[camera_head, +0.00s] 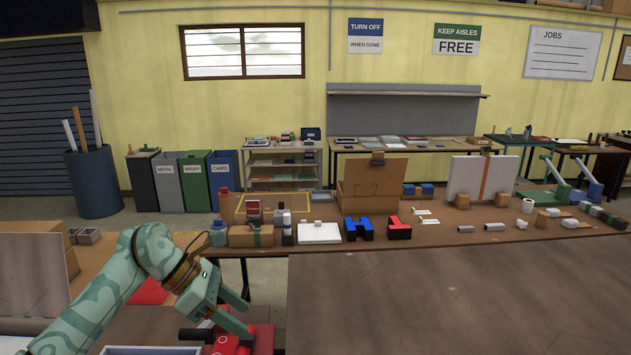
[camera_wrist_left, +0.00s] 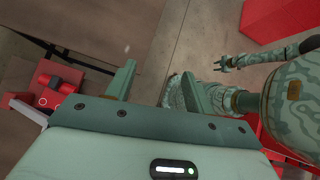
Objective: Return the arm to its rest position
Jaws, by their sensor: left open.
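My left arm, patterned in green, comes in from the left in the head view. Its gripper (camera_head: 246,315) is open, low over a red and black item (camera_head: 262,340) at the bottom of the picture. I cannot tell whether the fingers touch it. In the left wrist view the two fingers of my left gripper (camera_wrist_left: 158,74) stand apart with nothing between them. Behind them are bare floor and a patterned part of my own body. Another patterned arm of mine, with a small gripper (camera_wrist_left: 222,63) at its end, shows at the right; its jaws are too small to read.
A brown table (camera_head: 460,300) fills the lower right and its top is bare. Behind it a long bench holds a cardboard box (camera_head: 370,190), a white panel (camera_head: 470,178), and blue and red blocks (camera_head: 358,229). A red item (camera_wrist_left: 60,85) lies at the left in the wrist view.

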